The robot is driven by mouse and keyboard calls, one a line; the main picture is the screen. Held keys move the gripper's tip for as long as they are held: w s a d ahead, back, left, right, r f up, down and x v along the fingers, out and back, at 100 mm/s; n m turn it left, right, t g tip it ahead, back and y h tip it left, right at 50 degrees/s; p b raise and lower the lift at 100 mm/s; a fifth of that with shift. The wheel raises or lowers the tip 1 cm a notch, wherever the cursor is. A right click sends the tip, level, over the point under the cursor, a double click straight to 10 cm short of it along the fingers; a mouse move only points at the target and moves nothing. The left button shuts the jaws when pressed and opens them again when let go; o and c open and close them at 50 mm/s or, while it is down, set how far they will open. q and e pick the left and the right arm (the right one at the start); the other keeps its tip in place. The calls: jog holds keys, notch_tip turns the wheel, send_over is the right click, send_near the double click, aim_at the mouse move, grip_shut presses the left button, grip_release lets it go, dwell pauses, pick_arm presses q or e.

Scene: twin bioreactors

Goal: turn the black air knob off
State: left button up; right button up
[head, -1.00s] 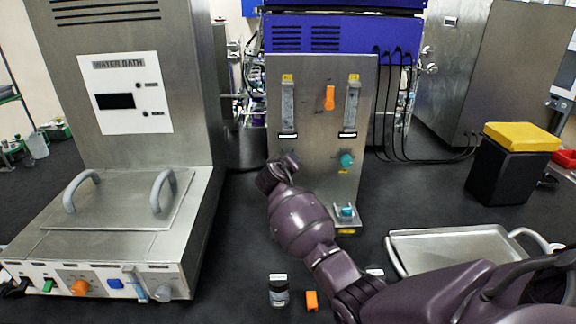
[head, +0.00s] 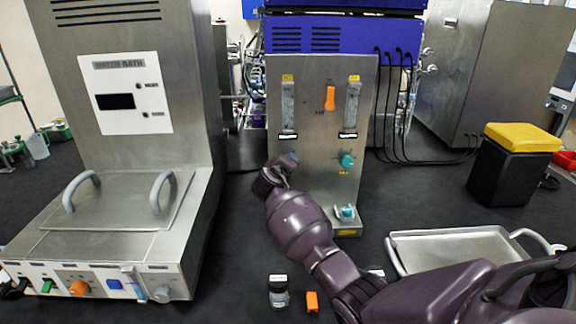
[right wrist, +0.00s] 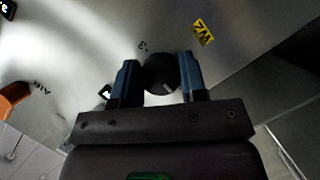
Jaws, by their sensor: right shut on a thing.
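The black air knob (right wrist: 161,74) sits on the steel panel (right wrist: 240,25) in the right wrist view. A short pale mark shows on its lower edge. My right gripper (right wrist: 160,78) has one blue finger on each side of the knob and is shut on it. In the head view the right gripper (head: 280,168) is at the lower left of the upright steel panel (head: 318,75) and hides the knob. My left gripper is in neither view.
A teal knob (head: 347,160) and an orange switch (head: 330,98) are on the panel. The water bath (head: 120,230) stands to the left. A metal tray (head: 455,245), a small jar (head: 279,291) and an orange block (head: 312,301) are on the dark bench.

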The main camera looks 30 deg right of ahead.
jog(key=o, duration=0.9)
jog(key=b+v, duration=0.1)
jog(key=v, duration=0.9)
jog(key=shift+s+a, duration=0.3)
